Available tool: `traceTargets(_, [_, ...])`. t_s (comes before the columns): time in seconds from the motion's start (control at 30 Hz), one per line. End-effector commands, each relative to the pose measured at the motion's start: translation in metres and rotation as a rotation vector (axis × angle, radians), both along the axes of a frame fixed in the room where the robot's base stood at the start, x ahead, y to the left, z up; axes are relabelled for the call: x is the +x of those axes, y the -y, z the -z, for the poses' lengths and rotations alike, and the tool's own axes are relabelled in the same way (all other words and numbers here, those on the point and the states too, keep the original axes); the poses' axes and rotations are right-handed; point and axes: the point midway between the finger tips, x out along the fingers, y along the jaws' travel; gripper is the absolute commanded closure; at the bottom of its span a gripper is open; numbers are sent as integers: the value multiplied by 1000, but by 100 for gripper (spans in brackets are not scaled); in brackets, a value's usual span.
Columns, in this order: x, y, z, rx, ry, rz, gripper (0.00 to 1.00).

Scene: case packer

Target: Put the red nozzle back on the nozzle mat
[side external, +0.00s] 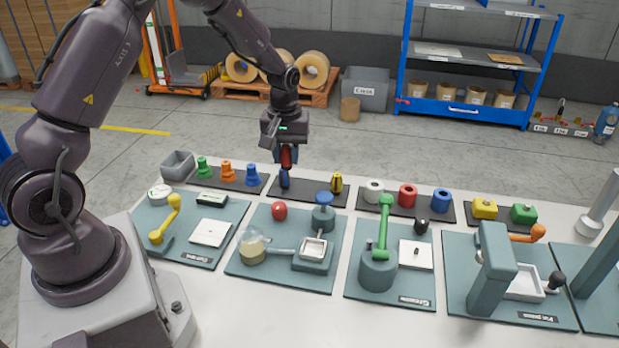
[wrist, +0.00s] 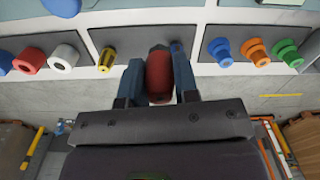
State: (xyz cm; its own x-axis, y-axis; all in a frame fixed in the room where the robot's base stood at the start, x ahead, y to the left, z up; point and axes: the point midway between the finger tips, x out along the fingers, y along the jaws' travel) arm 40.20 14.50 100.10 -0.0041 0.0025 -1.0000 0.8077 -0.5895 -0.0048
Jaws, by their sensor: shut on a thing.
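My gripper (side external: 286,163) is shut on the red nozzle (side external: 286,156), holding it upright above the dark nozzle mat (side external: 312,196) at the back of the table. In the wrist view the red nozzle (wrist: 158,76) sits between the two blue-grey fingers.
A mat with green (side external: 204,167), orange (side external: 227,172) and blue suction cups lies to the left. White (side external: 374,191), red (side external: 407,195) and blue rolls stand on a mat to the right. Several teal stations fill the table's front. The mat's middle between blue and yellow nozzles looks clear.

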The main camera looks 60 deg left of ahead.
Motion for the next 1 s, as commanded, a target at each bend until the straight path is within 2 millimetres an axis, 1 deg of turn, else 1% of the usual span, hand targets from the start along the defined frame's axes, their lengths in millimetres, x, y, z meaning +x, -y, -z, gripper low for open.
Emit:
traceTargets(0.03, [12, -4, 7, -1, -1, -1, 100])
traceTargets(0.13, [33, -12, 18, -2, -1, -3, 100])
traceTargets(0.23, [47, -17, 40, -2, -4, -3, 100])
traceTargets(0.3, [56, -21, 50, -1, -2, -2, 100])
traceTargets(0.4, [66, -24, 61, 0, 0, -1, 100])
traceTargets(0.57, [72, -26, 70, -1, -1, -1, 100])
traceTargets(0.63, [77, -27, 77, -1, -1, -2, 100])
traceTargets(0.7, [75, -27, 89, -2, -3, -2, 100])
traceTargets(0.8, [76, -27, 100, -2, -1, -2, 100])
traceTargets(0.9, [76, -27, 104, -1, 1, -3, 100])
traceTargets(1.0, [76, -27, 104, 0, 1, -2, 100])
